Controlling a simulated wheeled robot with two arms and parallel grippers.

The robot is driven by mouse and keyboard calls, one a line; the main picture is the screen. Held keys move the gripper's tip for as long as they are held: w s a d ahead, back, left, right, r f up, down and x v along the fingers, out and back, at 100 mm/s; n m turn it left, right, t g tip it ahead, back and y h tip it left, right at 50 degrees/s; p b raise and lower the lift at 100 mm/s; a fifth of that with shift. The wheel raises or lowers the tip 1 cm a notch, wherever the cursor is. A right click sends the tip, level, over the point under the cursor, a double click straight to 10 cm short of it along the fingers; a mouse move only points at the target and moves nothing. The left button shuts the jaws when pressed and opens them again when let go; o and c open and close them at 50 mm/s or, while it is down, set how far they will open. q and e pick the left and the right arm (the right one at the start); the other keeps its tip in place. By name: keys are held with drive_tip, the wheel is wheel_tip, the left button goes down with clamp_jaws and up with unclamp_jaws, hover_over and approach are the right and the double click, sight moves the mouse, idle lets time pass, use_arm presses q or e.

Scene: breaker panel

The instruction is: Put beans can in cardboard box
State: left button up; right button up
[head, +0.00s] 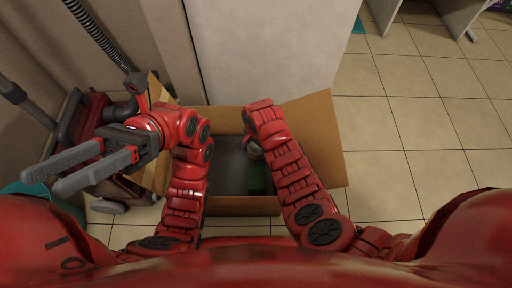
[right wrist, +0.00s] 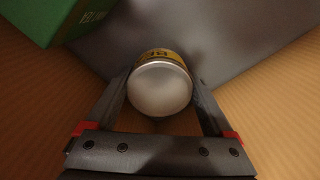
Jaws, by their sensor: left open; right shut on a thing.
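The cardboard box (head: 318,130) stands open below me in the head view, its flaps spread. The beans can (right wrist: 160,88) shows its round silver end and a strip of yellow label in the right wrist view. My right gripper (right wrist: 160,100) is shut on it, one finger on each side. The can also shows in part in the head view (head: 254,151), inside the box opening beside my right arm, which hides most of that gripper. Whether the can touches the bottom I cannot tell. My left gripper (head: 42,180) is open and empty, left of the box.
A green box (head: 257,179) lies inside the cardboard box and shows in the right wrist view (right wrist: 62,18). A pale panel (head: 265,50) rises behind the box. A red vacuum cleaner (head: 90,115) stands at the left, near my left gripper. The tiled floor at right is clear.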

drive_tip(key=o, duration=1.3)
drive_tip(key=shift+f, duration=0.1)
